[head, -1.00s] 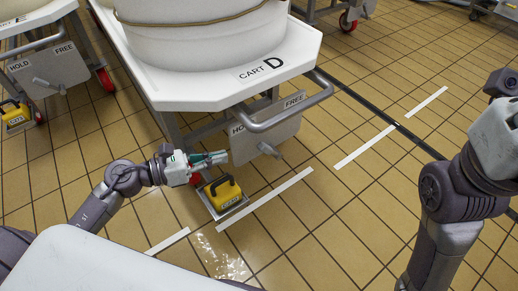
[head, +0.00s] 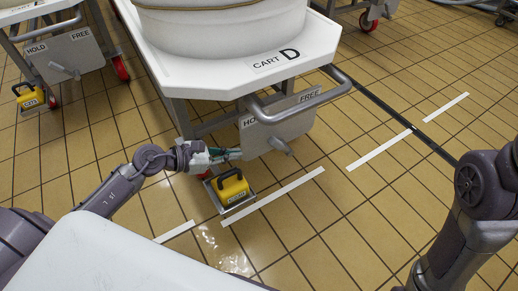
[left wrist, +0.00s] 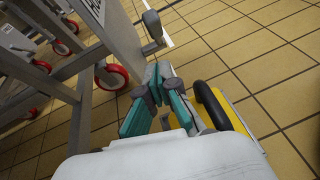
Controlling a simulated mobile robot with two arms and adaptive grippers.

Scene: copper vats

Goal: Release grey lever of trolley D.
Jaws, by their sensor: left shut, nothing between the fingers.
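Trolley D (head: 200,60) is a white cart labelled "CART D". Under its handle bar hangs a grey plate (head: 300,125) marked HOLD at left and FREE at right. The grey lever (head: 279,146) sits low on the plate, between the two words, its end pointing down and right. It also shows in the left wrist view (left wrist: 152,27), beyond the fingertips. My left gripper (head: 238,154) is shut and empty, just left of the lever and apart from it; its teal fingers show in the left wrist view (left wrist: 158,75). My right gripper is out of view.
A yellow block with a black handle (head: 231,187) stands on a floor plate just below my left gripper. The cart's handle bar (head: 300,105) juts out above the lever. Another cart with a similar plate (head: 72,58) stands at left.

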